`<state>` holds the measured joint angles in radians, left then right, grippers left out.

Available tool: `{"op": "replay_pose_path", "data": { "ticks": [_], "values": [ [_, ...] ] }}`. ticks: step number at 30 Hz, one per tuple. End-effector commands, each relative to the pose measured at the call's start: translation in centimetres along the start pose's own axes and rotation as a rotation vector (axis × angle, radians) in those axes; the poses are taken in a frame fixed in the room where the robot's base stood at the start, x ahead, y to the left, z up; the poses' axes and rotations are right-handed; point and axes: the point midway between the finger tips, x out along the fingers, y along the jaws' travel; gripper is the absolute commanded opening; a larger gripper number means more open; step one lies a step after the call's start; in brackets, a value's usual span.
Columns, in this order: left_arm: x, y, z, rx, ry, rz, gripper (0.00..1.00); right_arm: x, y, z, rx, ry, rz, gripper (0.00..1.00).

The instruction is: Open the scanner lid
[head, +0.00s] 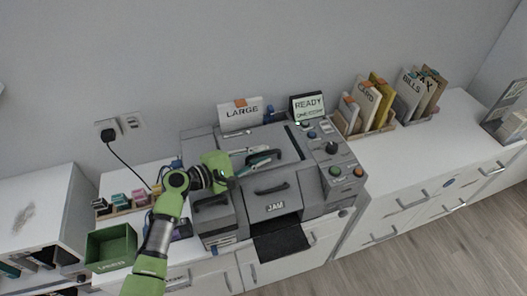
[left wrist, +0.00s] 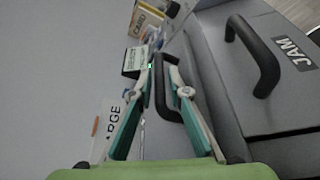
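The grey scanner (head: 312,183) stands on the white desk, and its lid looks closed. A black handle (head: 292,146) arches over the lid on top. A second black handle (head: 271,189) is on the front panel above the JAM label; it also shows in the left wrist view (left wrist: 262,62). My left gripper (head: 266,157) reaches in over the lid from the left. My right gripper is not in view.
A LARGE sign (head: 240,113) and a READY display (head: 307,106) stand behind the scanner. Knobs and buttons (head: 347,170) are on its right. Card and bill holders (head: 385,127) stand farther right. A green bin (head: 110,246) and small coloured items (head: 120,201) are at left.

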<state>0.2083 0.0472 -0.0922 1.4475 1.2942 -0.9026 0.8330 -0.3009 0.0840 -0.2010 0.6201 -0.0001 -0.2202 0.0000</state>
Motion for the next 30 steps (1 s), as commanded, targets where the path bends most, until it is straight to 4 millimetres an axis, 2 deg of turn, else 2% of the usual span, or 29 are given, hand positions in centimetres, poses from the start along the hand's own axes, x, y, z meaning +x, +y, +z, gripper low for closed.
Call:
{"op": "replay_pose_path", "data": {
  "ticks": [6,14,15,16,30],
  "values": [
    [1.4,0.0,0.1,0.001,-0.001,-0.001,0.16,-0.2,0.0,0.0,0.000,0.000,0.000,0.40],
    [1.5,-0.1,0.0,0.000,0.000,-0.001,0.16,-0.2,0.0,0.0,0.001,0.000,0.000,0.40],
    [1.5,-0.1,0.0,0.000,0.000,-0.001,0.06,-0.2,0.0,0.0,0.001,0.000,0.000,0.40],
    [1.5,-0.1,0.0,0.000,0.000,-0.001,0.00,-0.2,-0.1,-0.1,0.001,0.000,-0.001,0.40],
    [1.6,0.8,-0.1,-0.027,0.000,-0.010,0.00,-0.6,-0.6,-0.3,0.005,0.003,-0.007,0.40]
  ]
}}
